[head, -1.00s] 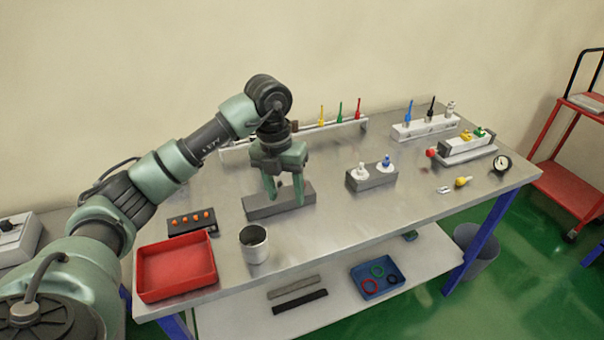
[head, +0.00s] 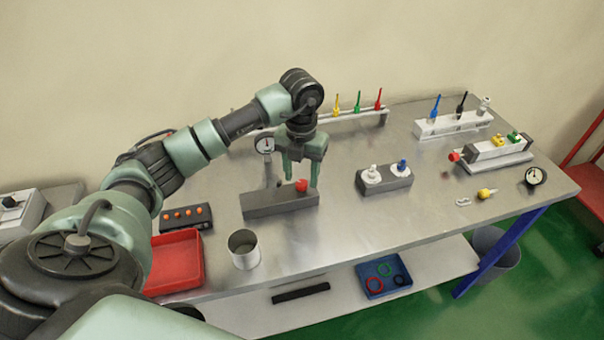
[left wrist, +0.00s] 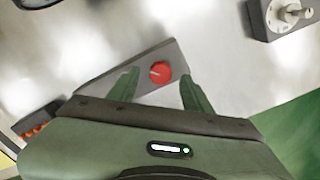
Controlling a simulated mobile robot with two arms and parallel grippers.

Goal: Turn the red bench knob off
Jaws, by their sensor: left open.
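The red bench knob (head: 301,186) sits on top of a long grey block (head: 268,203) on the metal bench. It also shows in the left wrist view (left wrist: 160,72), with a pale pointer mark on its face. My left gripper (head: 299,180) points down at the knob with its fingers spread. In the left wrist view the two fingertips (left wrist: 157,74) stand apart on either side of the knob, and nothing is held between them. I cannot tell whether the fingertips are level with the knob or above it. My right gripper is not in view.
A grey block with white and blue-topped fittings (head: 384,180) stands to the right. A steel cup (head: 244,249), a red tray (head: 178,262) and a box with orange buttons (head: 185,217) are nearer the front left. A gauge (head: 264,144) and a tool rack (head: 350,118) stand behind.

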